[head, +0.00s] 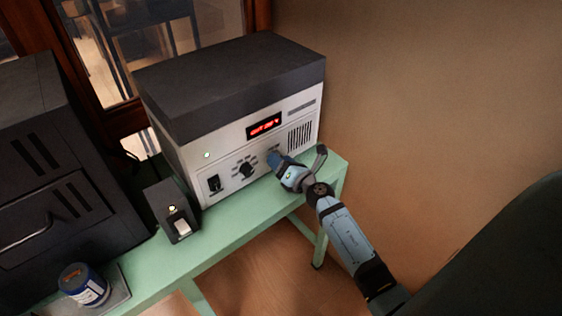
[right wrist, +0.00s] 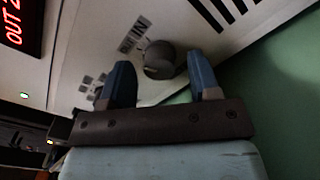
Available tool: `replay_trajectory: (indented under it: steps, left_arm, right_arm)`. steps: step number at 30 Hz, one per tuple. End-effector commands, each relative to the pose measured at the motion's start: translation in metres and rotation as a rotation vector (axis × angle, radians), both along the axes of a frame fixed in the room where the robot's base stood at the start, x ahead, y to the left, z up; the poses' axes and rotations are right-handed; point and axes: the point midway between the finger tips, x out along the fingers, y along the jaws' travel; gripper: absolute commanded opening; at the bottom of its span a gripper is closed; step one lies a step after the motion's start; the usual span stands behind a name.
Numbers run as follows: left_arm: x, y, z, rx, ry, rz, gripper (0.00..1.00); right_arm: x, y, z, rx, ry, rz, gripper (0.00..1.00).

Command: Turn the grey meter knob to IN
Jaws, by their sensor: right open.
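The grey meter knob (right wrist: 160,58) sits on the light front panel of a boxed instrument (head: 185,160). In the right wrist view it has printed labels beside it, one reading IN. In the head view my gripper hides the knob. The red display (head: 264,126) starts with OUT. My right gripper (head: 275,158) is at the panel's lower right. In the right wrist view its open blue fingers stand on either side of the knob, with gaps and no clear contact. My left gripper is not in view.
A black knob (head: 246,170) and a black switch (head: 214,184) are on the panel to the left. A small switch box (head: 170,212), a blue jar (head: 84,285) and a dark cabinet (head: 62,180) stand further left. The green table (head: 225,232) is bare in front of the instrument.

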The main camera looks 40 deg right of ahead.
Motion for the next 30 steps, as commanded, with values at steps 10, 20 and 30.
replay_trajectory:
  steps: [10, 20, 30]
  left_arm:
    - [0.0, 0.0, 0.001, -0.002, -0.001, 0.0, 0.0]
    - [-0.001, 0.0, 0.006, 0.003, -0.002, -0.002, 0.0]
    - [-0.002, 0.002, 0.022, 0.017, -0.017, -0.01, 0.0]
  right_arm:
    - [0.0, 0.0, 0.0, 0.0, 0.0, 0.0, 0.07]
    - [-0.001, 0.0, 0.002, 0.07, 0.007, 0.0, 0.07]
    - [-0.001, 0.0, 0.003, 0.317, 0.028, 0.0, 0.07]
